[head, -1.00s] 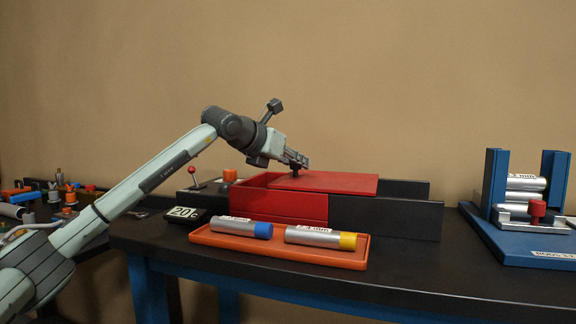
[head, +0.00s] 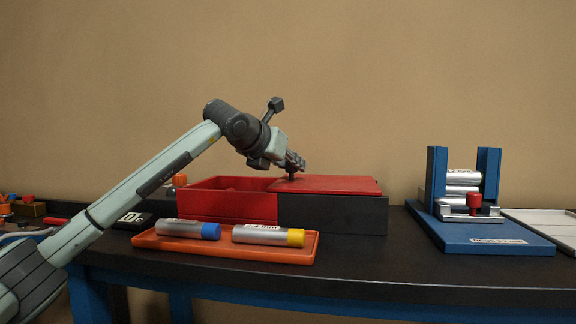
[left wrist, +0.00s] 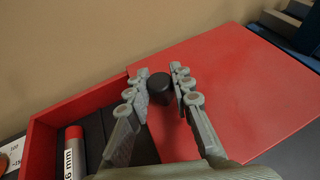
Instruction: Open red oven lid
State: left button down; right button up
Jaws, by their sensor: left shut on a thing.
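The red oven lid (head: 335,184) lies flat, mostly over the dark grey right part (head: 330,213) of the oven. The red left part of the oven (head: 225,207) is uncovered, with its inside showing. My left gripper (head: 291,172) is shut on the lid's black knob, near the lid's left edge. In the left wrist view the fingers (left wrist: 160,95) stand on either side of the knob (left wrist: 159,84). That view also shows a silver rod with a red end (left wrist: 75,150) inside the red part. My right gripper is not in view.
An orange tray (head: 226,254) with two silver cylinders stands in front of the oven. A blue rack (head: 490,236) with stacked cylinders stands to the right. A pale tray (head: 545,228) is at the far right. Small items lie at the far left.

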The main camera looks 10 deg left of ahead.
pick_arm(q)
jog(key=c, duration=1.3)
grip_release()
jog(key=v, duration=1.2)
jog(key=shift+r, duration=0.1)
